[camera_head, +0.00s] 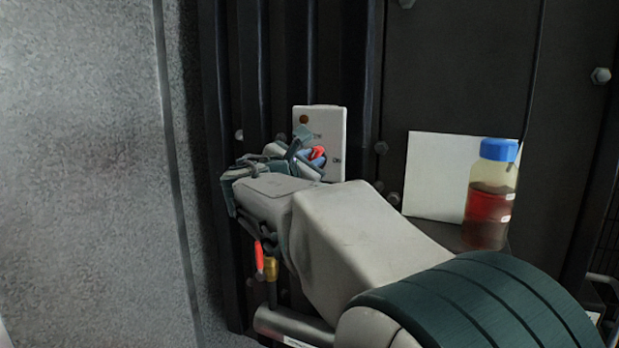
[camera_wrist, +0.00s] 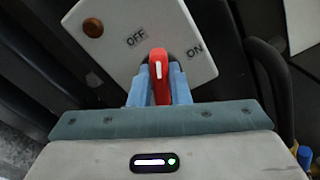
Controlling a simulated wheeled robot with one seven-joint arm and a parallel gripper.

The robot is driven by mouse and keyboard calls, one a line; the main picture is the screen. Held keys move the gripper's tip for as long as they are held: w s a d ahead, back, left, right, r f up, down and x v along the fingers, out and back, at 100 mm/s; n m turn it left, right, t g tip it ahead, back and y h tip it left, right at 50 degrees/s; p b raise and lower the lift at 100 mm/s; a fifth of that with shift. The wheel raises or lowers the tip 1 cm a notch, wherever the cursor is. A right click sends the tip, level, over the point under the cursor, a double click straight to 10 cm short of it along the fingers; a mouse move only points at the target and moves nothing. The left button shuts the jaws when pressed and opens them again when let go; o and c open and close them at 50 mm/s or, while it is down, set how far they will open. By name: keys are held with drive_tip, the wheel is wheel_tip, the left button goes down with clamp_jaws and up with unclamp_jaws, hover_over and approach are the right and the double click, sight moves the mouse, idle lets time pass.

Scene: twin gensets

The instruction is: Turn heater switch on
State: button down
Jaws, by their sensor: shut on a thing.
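The heater switch is a red handle (camera_wrist: 158,70) with a white mark, on a white plate (camera_wrist: 125,30) with OFF and ON printed on it. In the wrist view the handle's tip lies between the two words. My gripper (camera_wrist: 159,88) is shut on the red handle, one blue finger on each side. In the head view the plate (camera_head: 334,124) is upright on a dark wall, and a bit of the red handle (camera_head: 317,153) shows by my gripper (camera_head: 312,160). My gripper hides the plate's lower left. A brown-orange round lamp (camera_wrist: 93,27) sits in the plate's corner.
A blue-capped bottle of red liquid (camera_head: 488,200) stands to the right, before a white sheet (camera_head: 436,175). A red lever with a brass fitting (camera_head: 270,268) hangs below my gripper. Dark vertical ribs (camera_head: 262,70) flank the plate, and a grey wall (camera_head: 85,170) fills the left.

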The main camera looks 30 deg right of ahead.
drive_tip(key=shift+s+d+f+m+b, duration=0.1)
drive_tip(key=shift+f+m+b, duration=0.05)
drive_tip(key=shift+m+b, duration=2)
drive_tip(key=shift+f+m+b, duration=0.15)
drive_tip(key=shift+m+b, duration=1.85)
drive_tip(key=shift+b, duration=0.2)
drive_tip(key=shift+s+d+f+m+b, duration=0.1)
drive_tip(key=shift+f+m+b, duration=0.05)
drive_tip(key=shift+m+b, duration=2)
drive_tip(key=c, duration=1.4)
unclamp_jaws()
drive_tip(key=shift+a, duration=0.1)
drive_tip(key=shift+o, duration=0.2)
drive_tip(key=shift+r, duration=0.1)
drive_tip(key=p+v, duration=0.1)
drive_tip(key=v, duration=1.2)
drive_tip(key=shift+s+a, duration=0.25)
drive_tip(key=shift+a, duration=0.05)
